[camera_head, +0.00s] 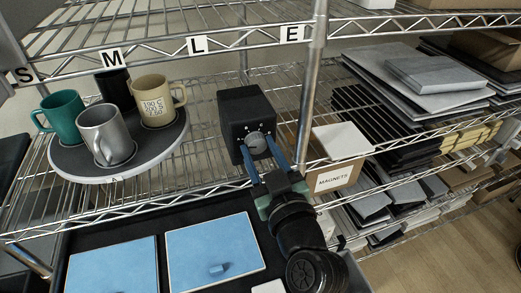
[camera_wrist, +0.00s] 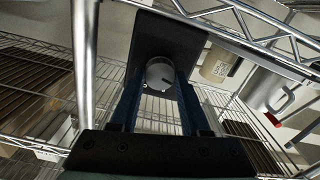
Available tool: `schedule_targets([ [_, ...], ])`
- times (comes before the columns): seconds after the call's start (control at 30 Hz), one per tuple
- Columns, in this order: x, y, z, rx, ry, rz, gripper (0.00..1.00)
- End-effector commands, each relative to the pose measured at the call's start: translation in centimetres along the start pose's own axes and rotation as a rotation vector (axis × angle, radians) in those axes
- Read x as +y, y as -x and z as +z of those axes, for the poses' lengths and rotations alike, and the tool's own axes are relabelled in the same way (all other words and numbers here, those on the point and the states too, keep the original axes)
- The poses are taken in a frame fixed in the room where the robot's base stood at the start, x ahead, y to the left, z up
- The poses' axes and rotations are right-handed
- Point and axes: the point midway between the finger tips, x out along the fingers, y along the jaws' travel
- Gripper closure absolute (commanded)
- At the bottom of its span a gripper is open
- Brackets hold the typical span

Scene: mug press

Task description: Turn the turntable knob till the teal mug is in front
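The teal mug (camera_head: 62,117) stands at the left of the round grey turntable (camera_head: 160,150) in the head view. A silver-grey mug (camera_head: 105,136) is at the front, a beige mug with writing (camera_head: 155,100) at the right, and a black mug (camera_head: 116,88) at the back, partly hidden. The round grey knob (camera_head: 257,143) is on the front of a black box (camera_head: 240,106); it also shows in the wrist view (camera_wrist: 160,74). My gripper (camera_head: 258,146) has its two blue fingers on either side of the knob. It looks open, with a narrow gap beside the knob.
A wire shelf with letter tags is above. Blue panels (camera_head: 214,252) lie in a dark tray below. Flat stacks fill the shelves at right.

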Motion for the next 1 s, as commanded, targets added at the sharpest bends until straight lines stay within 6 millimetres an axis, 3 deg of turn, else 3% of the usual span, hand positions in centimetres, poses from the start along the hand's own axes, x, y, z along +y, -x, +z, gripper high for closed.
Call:
schedule_targets([
  [0.03, 0.02, 0.02, 0.0, 0.0, 0.0, 0.0, 0.67],
  [0.23, 0.03, 0.03, 0.01, 0.0, 0.0, 0.001, 1.0],
  [0.63, 0.04, 0.02, 0.0, 0.0, -0.065, 0.0, 1.0],
  [1.0, 0.06, -0.01, -0.07, 0.0, -0.347, -0.001, 1.0],
])
